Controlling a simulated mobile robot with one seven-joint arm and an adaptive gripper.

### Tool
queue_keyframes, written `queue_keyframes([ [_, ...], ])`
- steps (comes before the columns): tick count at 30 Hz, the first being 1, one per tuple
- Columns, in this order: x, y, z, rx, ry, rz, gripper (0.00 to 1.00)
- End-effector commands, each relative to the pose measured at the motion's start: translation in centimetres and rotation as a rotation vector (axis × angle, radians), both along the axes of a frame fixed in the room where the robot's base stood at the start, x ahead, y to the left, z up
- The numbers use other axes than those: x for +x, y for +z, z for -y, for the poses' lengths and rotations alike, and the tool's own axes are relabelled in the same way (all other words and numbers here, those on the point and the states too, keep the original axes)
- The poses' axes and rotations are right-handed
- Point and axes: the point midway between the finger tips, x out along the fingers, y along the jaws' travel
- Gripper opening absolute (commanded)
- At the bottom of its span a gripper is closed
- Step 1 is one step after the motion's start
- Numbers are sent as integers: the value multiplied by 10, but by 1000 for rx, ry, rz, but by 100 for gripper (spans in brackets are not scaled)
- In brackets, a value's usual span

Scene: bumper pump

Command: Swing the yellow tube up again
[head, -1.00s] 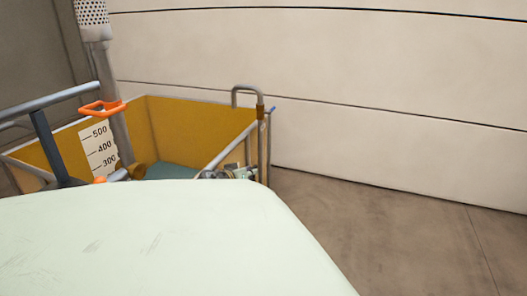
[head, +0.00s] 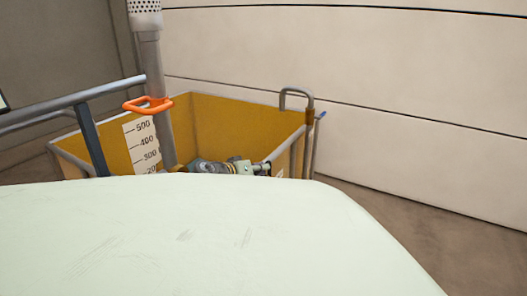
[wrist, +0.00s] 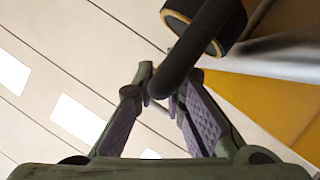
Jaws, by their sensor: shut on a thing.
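My gripper (wrist: 160,90) is shut on a dark, rounded tube (wrist: 190,55) that runs up between its fingertips in the wrist view. The tube meets a black collar with a tan-yellow band (wrist: 178,22). Its surface looks dark here, and I cannot make out a plainly yellow tube. In the head view my gripper (head: 245,167) is small, by the near right part of the yellow tank (head: 240,125). What it holds is too small to tell there, and my pale body hides the lower part.
A grey standpipe (head: 153,85) with a perforated top and an orange loop handle (head: 147,105) rises at the tank's left. A white scale plate (head: 140,146) and a grey rail (head: 75,100) are beside it. A hooked pipe (head: 297,92) stands at the right corner. Floor shows at right.

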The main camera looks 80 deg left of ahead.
Motion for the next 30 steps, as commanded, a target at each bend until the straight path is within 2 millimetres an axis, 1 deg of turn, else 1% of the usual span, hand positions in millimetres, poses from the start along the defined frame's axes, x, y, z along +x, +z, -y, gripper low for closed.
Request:
queue_keyframes([
  [1,-1,4,-4,10,15,2,0],
  [11,-4,5,-4,11,18,2,0],
  [12,-4,6,-4,12,19,2,12],
  [21,-5,4,-4,9,19,2,31],
  [30,-4,4,-3,7,16,1,31],
])
